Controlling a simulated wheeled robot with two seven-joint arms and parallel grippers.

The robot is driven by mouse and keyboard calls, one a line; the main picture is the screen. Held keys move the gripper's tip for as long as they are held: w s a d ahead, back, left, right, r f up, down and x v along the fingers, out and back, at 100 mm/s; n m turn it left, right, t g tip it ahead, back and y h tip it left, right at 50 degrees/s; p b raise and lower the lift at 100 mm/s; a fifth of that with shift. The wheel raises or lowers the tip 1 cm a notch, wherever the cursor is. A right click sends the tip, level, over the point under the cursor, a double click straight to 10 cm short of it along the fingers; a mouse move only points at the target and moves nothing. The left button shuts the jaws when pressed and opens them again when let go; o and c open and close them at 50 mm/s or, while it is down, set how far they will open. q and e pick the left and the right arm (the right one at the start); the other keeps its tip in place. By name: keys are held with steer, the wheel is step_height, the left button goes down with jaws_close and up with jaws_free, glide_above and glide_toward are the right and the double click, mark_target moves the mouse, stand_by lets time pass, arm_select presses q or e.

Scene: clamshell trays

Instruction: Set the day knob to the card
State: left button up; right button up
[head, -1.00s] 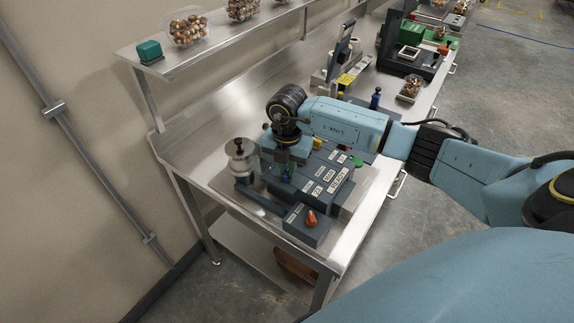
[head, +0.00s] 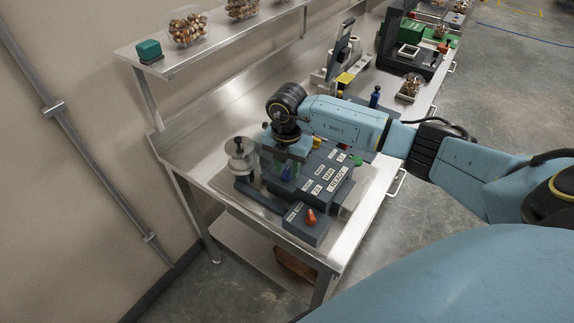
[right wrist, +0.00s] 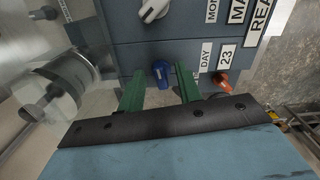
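A dark grey console with several white cards stands on the steel bench; the READY card (head: 338,177) shows in the head view. In the right wrist view a DAY label (right wrist: 206,57) and a card reading 23 (right wrist: 227,55) lie side by side. A blue knob (right wrist: 162,70) stands left of them, in their row; it also shows in the head view (head: 287,172). My right gripper (right wrist: 159,84) points down at the console, its green fingers apart on either side of the blue knob, with gaps visible. Contact cannot be seen. My left gripper is out of view.
A white knob (right wrist: 153,10) sits in the row above. A clear cylinder with a metal top (head: 240,152) stands left of the gripper.

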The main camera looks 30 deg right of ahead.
mark_target(287, 169)
step_height(287, 169, up, 13)
steer(key=b, duration=0.1)
steer(key=shift+r+b, duration=0.2)
steer(key=shift+b, duration=0.1)
stand_by(0.6)
